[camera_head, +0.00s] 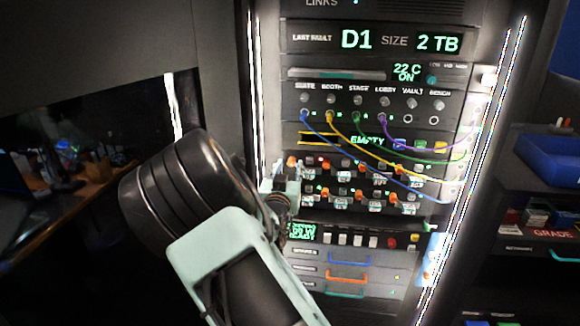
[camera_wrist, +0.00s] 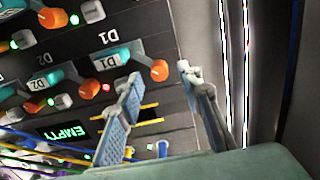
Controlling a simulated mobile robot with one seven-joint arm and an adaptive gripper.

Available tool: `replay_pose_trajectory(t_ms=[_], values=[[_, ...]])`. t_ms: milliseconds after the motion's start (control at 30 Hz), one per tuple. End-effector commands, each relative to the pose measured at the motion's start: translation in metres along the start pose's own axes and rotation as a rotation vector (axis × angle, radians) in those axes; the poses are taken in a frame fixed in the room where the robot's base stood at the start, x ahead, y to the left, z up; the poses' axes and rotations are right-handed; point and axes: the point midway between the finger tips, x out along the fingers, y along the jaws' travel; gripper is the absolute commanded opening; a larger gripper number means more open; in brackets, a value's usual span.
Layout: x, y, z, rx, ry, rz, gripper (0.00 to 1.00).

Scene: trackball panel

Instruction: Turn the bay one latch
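Bay one, marked D1, has an orange latch (camera_wrist: 159,70) with a teal tag (camera_wrist: 110,58) beside it in the wrist view. The latch also shows in the head view (camera_head: 291,161), at the left end of the upper row of bays. My gripper (camera_wrist: 160,73) is open, with one blue-grey finger on each side of the latch in the picture. I cannot tell whether the fingers touch it or how deep they reach. In the head view my gripper (camera_head: 281,182) is at the panel's left side and covers part of the bays.
Other orange latches (camera_wrist: 89,90) sit close by. Blue, yellow, green and purple cables (camera_head: 383,150) hang across the rack above the bays. A display (camera_head: 372,40) reads D1 and 2 TB. A light strip (camera_head: 255,95) edges the rack's left side. Shelves stand at right.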

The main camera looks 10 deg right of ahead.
Motion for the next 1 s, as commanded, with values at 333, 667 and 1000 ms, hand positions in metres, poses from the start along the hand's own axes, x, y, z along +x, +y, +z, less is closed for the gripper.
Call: replay_pose_trajectory(t_ms=[333, 667, 1000], values=[[0.0153, 0.0005, 0.0001, 0.0, -0.001, 0.001, 0.34], [0.0149, 0.0003, -0.0001, 0.0, 0.0, 0.0, 0.11], [0.0148, 0.0002, -0.0001, -0.007, 0.0, 0.0, 0.0]])
